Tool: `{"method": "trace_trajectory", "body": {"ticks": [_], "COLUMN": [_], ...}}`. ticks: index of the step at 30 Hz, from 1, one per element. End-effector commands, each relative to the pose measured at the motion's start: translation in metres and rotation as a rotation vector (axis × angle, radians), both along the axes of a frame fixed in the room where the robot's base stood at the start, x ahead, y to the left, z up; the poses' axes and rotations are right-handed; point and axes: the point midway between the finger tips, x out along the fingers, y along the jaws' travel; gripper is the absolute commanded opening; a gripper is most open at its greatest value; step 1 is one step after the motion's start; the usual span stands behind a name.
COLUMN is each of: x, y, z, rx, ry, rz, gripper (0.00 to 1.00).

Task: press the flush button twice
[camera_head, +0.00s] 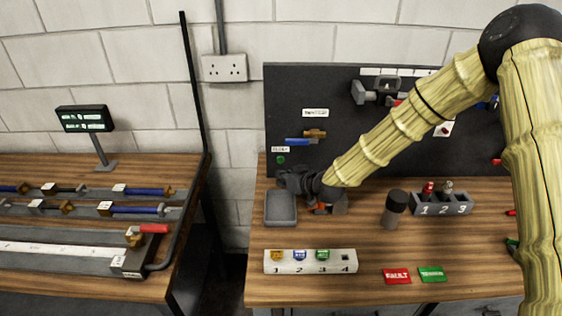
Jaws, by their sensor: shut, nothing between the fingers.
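The flush button looks to be the small green round button (281,160) low on the left of the dark upright panel (330,92). A small white label (280,149) sits just above it, too small to read surely. My gripper (283,180) is shut and empty, with its tip just below the green button in the picture. I cannot tell whether the tip touches the panel. The arm comes in from the right and hides part of the panel.
A grey tray (281,222) lies below my gripper. A white numbered rack (310,268), a dark-capped cylinder (394,209), a numbered grey holder (441,210), and red (397,276) and green (432,274) cards are on the bench. Blue and brass valve handles (305,138) stick out above the button.

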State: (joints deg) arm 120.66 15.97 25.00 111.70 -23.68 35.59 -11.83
Motion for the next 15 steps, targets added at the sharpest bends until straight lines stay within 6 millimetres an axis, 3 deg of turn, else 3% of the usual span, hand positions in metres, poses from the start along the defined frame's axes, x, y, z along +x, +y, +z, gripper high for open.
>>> {"method": "trace_trajectory", "body": {"ticks": [6,15], "x": [-0.013,-0.014], "y": [0.0,0.0], "z": [0.0,0.0], "rx": [0.0,-0.001], "ry": [0.0,0.0], "rz": [0.0,-0.001], "gripper": [0.0,0.0]}}
